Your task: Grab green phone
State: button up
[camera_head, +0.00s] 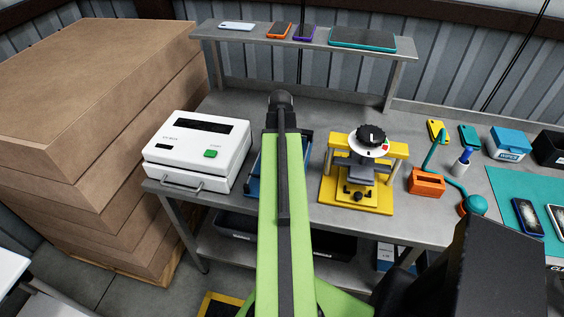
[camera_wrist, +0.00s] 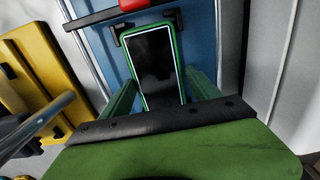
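The green phone (camera_wrist: 155,65) shows in the wrist view, with a green rim and a dark screen facing me. It appears over the blue tray (camera_wrist: 100,50). My gripper (camera_wrist: 162,88) has one green finger on each side of the phone's lower part. Dark pieces sit at both upper corners of the phone. I cannot tell whether the fingers press on the phone or stand just clear of it. In the head view my green arm hides the gripper and the phone, and covers much of the blue tray (camera_head: 254,178).
A white machine (camera_head: 197,148) stands left of the tray and a yellow press (camera_head: 357,190) right of it. Other phones, orange (camera_head: 279,31) and purple (camera_head: 304,32), lie on the raised shelf. Cardboard cartons (camera_head: 90,120) are stacked at left. A red object (camera_wrist: 133,4) shows beyond the phone.

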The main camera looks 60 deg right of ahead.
jog(key=c, duration=1.3)
jog(key=shift+r, duration=0.1)
